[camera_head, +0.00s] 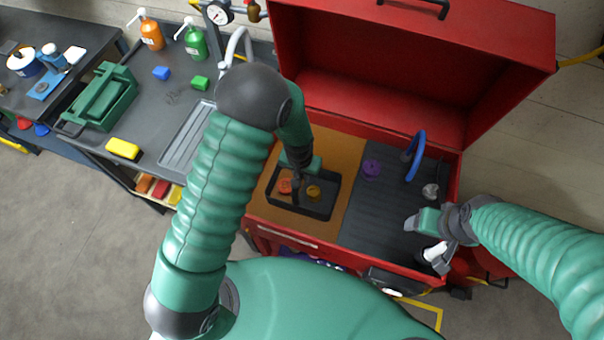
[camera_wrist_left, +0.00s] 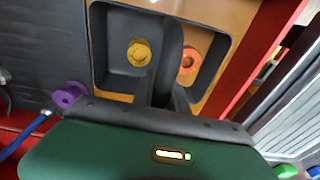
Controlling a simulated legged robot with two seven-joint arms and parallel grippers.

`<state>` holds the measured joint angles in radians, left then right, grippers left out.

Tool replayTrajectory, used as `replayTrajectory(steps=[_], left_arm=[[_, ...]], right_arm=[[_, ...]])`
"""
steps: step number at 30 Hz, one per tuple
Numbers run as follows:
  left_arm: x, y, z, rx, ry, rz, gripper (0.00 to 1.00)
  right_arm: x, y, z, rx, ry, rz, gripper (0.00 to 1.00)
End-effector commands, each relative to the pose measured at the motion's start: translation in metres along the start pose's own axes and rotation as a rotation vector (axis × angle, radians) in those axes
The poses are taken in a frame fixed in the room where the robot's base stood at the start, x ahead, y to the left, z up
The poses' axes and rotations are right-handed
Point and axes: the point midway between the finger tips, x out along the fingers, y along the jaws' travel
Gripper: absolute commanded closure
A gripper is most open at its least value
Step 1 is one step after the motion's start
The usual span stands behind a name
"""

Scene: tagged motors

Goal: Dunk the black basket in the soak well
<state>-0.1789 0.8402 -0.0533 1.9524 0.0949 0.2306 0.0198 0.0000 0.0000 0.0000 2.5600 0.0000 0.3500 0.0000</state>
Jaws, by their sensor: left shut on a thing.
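The black basket (camera_head: 318,212) is over the brown-orange soak well (camera_head: 349,160) in the left part of the red washer. It holds an orange-red part (camera_head: 285,186) and a yellow part (camera_head: 313,192); both also show in the left wrist view. My left gripper (camera_head: 298,178) is shut on the basket's dark middle handle (camera_wrist_left: 168,62). The basket looks level; I cannot tell whether its bottom touches the liquid. My right gripper (camera_head: 428,232) is at the washer's right front, beside a white and dark object (camera_head: 436,253); its jaw state is unclear.
The washer's red lid (camera_head: 410,50) stands open behind. The dark ridged board (camera_head: 385,215) right of the well carries a purple part (camera_head: 371,168), a blue hose (camera_head: 416,155) and a small metal part (camera_head: 430,191). A grey bench (camera_head: 180,95) with bottles stands left.

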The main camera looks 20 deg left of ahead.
Motion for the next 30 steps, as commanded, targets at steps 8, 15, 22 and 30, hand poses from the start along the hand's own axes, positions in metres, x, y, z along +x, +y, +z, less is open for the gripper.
replayTrajectory(steps=[8, 15, 22, 30], left_arm=[[-0.031, 0.000, -0.005, 0.000, 0.003, 0.000, 1.00], [-0.052, 0.000, -0.007, 0.000, 0.004, 0.000, 1.00], [-0.073, 0.000, -0.010, 0.000, 0.003, 0.000, 1.00], [-0.098, 0.000, -0.013, -0.001, 0.002, 0.000, 1.00]], right_arm=[[-0.024, 0.000, -0.006, 0.000, 0.000, 0.000, 0.25], [-0.041, 0.000, -0.010, 0.000, 0.000, 0.000, 0.25], [-0.058, 0.000, -0.014, 0.000, 0.000, 0.000, 0.25], [-0.076, 0.000, -0.018, 0.000, 0.000, 0.000, 0.25]])
